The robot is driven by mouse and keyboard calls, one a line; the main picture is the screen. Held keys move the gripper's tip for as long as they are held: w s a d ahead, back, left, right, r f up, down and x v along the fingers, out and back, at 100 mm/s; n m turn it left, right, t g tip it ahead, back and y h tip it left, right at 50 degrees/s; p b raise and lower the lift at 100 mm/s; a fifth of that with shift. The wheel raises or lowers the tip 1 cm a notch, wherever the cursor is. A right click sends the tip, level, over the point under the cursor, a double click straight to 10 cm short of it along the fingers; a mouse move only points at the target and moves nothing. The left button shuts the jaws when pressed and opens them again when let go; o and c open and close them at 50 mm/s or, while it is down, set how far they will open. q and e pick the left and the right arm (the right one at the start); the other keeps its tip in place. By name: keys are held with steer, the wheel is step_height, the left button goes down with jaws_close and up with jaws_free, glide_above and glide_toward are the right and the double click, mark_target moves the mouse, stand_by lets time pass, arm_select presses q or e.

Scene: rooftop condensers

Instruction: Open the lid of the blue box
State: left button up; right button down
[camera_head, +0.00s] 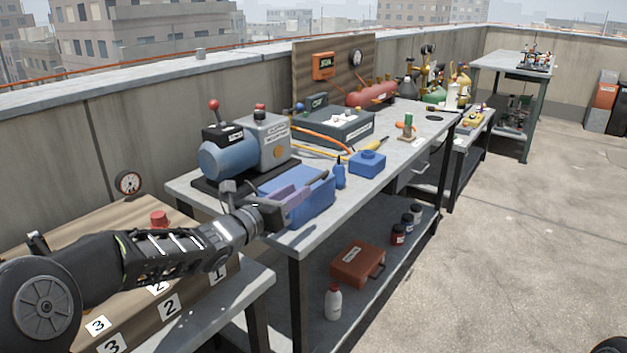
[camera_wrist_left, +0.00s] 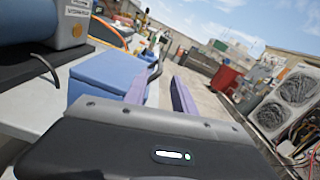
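The blue box (camera_head: 316,203) stands on the near end of the grey workbench, in front of the motor unit. Its lid looks down, though my gripper hides part of the top in the head view. In the left wrist view the blue box (camera_wrist_left: 98,76) is left of the fingers. My left gripper (camera_head: 293,196) has purple fingers and is at the box's near side, overlapping it in the head view. In the left wrist view the left gripper (camera_wrist_left: 160,92) has its fingers apart with nothing held between them. I cannot tell whether it touches the box. My right gripper is not in view.
A motor and pump unit (camera_head: 245,148) stands behind the box. A blue bottle (camera_head: 339,174) and a smaller blue container (camera_head: 367,164) stand to its right. A red case (camera_head: 358,264) and a white bottle (camera_head: 332,303) are on the lower shelf.

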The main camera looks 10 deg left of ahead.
mark_target(314, 180)
arm_select(q)
steer(key=p+x, duration=0.1)
steer(key=x, duration=0.6)
steer(key=shift+w+d, duration=0.1)
steer(key=shift+w, duration=0.2)
jaws_close()
stand_by(1.2)
